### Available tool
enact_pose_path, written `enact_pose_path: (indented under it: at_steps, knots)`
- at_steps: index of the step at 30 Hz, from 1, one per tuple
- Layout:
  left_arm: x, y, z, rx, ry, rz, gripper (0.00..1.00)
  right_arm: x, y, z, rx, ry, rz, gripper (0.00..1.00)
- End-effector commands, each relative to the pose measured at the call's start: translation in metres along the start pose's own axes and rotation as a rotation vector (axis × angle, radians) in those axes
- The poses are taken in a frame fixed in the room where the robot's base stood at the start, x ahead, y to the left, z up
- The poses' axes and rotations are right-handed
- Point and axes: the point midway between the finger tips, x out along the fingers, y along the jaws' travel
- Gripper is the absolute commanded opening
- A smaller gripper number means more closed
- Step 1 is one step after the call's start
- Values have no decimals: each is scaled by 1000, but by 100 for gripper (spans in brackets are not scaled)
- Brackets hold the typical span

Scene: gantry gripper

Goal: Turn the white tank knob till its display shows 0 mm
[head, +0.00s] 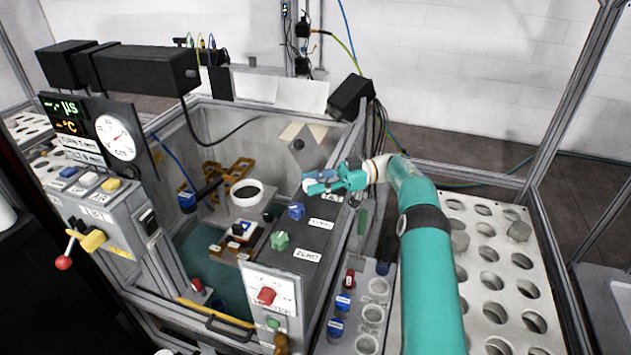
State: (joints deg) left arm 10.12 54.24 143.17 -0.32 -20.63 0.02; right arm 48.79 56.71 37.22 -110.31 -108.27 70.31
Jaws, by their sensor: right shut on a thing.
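My right gripper (318,184) reaches in from the right over the tank's sloping panel. It is shut on the white knob (308,186), the farthest in a row of knobs; the fingers partly cover it. A small white display plate (333,197) sits beside the white knob, partly behind the gripper; its reading is too small to make out. The blue knob (296,211) and the green knob (280,241) sit nearer on the same panel, each with its own white plate. My left gripper is not in view.
The open tank (222,118) holds a white ring (247,192) and orange brackets. A dial gauge (116,138) and switch box stand left. A red knob (266,296) is in front. A perforated tray (505,290) lies right. Frame posts stand around.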

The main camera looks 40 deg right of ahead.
Motion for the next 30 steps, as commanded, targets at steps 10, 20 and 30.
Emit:
enact_pose_path:
  at_steps: [10,20,30]
  knots:
    - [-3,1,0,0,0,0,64,-1,3,-5,-10,2,-26,4]
    - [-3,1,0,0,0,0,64,-1,2,-5,-11,2,-30,4]
    - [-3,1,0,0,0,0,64,-1,2,-4,-9,2,-31,64]
